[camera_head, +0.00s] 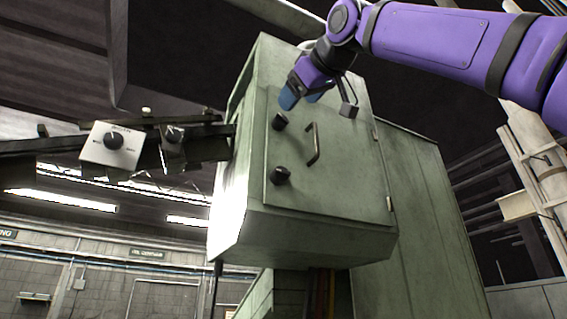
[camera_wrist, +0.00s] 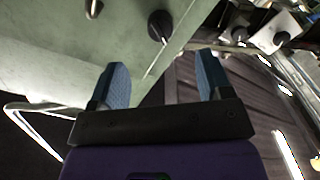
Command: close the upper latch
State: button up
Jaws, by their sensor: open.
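The upper latch (camera_head: 279,121) is a black round knob near the upper left edge of the green cabinet door (camera_head: 345,185). A matching lower latch (camera_head: 280,175) sits below it. My gripper (camera_head: 300,99) has blue fingers and is just above the upper latch in the head view, apart from it as far as I can see. In the wrist view my gripper (camera_wrist: 163,85) is open with nothing between its fingers. A black knob (camera_wrist: 160,26) with a pale mark lies beyond the fingertips there; I take it to be the upper latch.
A curved handle (camera_head: 313,145) stands out from the door, right of the latches. Left of the cabinet, a dark arm carries a white panel with a black dial (camera_head: 113,141). Another green cabinet body (camera_head: 405,200) stands behind on the right.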

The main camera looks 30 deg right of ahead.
aim_at(284, 118)
jog(key=w, duration=0.7)
jog(key=shift+w+m, duration=0.3)
jog(key=shift+s+m, duration=0.2)
jog(key=shift+m, duration=1)
jog(key=shift+w+m, duration=0.1)
jog(key=shift+m, duration=0.4)
jog(key=m, duration=0.3)
jog(key=shift+m, duration=0.3)
